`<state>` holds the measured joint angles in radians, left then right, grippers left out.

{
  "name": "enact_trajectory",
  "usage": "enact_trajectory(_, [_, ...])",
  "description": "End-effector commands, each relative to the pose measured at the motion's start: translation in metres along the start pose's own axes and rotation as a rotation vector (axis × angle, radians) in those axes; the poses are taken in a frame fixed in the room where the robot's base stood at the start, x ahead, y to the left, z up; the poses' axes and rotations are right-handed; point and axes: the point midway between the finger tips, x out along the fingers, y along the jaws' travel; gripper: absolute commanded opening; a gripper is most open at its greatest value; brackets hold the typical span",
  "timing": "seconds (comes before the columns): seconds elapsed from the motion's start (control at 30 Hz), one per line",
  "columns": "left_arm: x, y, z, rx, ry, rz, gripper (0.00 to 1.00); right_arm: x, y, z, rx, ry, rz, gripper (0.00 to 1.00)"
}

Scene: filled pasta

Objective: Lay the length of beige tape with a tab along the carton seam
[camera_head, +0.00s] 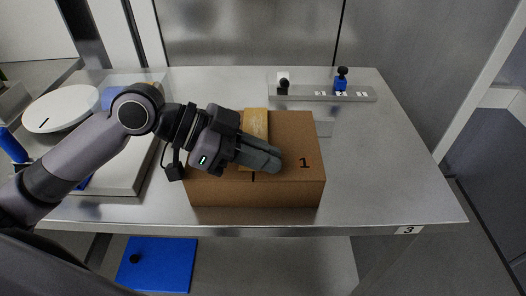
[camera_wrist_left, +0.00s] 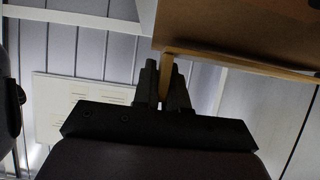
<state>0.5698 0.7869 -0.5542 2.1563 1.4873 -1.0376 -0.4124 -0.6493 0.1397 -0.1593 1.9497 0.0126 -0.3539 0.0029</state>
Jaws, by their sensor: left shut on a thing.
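The brown carton (camera_head: 300,192) stands on the metal table, with a black "1" on the right of its top and a short dark mark near its front edge. The beige tape (camera_head: 256,123) lies over the carton top, running from the back edge toward the front. My left gripper (camera_head: 276,162) is above the carton top and covers the tape's nearer part. In the left wrist view, the gripper (camera_wrist_left: 165,78) is shut on the beige tape's end (camera_wrist_left: 166,72). There the strip bends and runs right along the carton (camera_wrist_left: 235,28). The seam is mostly hidden. My right gripper is out of view.
A grey rail (camera_head: 310,93) with small black, white and blue parts stands at the back right. A pale tray (camera_head: 122,180), a white round disc (camera_head: 60,108) and blue items are at left. The table right of the carton is clear. A blue board (camera_head: 160,265) lies below.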

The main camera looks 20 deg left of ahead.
Motion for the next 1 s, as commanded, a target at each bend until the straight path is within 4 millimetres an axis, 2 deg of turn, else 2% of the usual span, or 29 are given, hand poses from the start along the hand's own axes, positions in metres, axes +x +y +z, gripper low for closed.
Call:
enact_trajectory(0.27, [0.001, 0.000, 0.002, -0.001, 0.000, -0.001, 0.00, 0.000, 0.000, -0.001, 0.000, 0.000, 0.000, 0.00])
enact_trajectory(0.3, [0.001, 0.000, 0.002, -0.001, 0.000, -0.001, 0.18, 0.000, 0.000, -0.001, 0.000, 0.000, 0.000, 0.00])
enact_trajectory(0.37, [0.001, 0.000, 0.002, 0.000, 0.000, -0.001, 0.38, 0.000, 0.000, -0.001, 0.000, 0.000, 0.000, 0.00])
enact_trajectory(0.4, [0.001, 0.000, 0.002, 0.000, 0.000, 0.000, 0.42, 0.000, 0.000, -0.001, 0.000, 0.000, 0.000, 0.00])
enact_trajectory(0.73, [-0.001, 0.000, 0.002, -0.001, -0.001, -0.001, 0.42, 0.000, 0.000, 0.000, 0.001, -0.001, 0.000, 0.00])
enact_trajectory(0.87, [-0.015, -0.001, 0.003, -0.002, -0.003, -0.003, 0.42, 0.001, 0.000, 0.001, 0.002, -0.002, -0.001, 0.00])
enact_trajectory(1.0, [-0.037, -0.001, 0.004, 0.000, -0.003, -0.005, 0.42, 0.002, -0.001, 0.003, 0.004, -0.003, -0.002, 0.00])
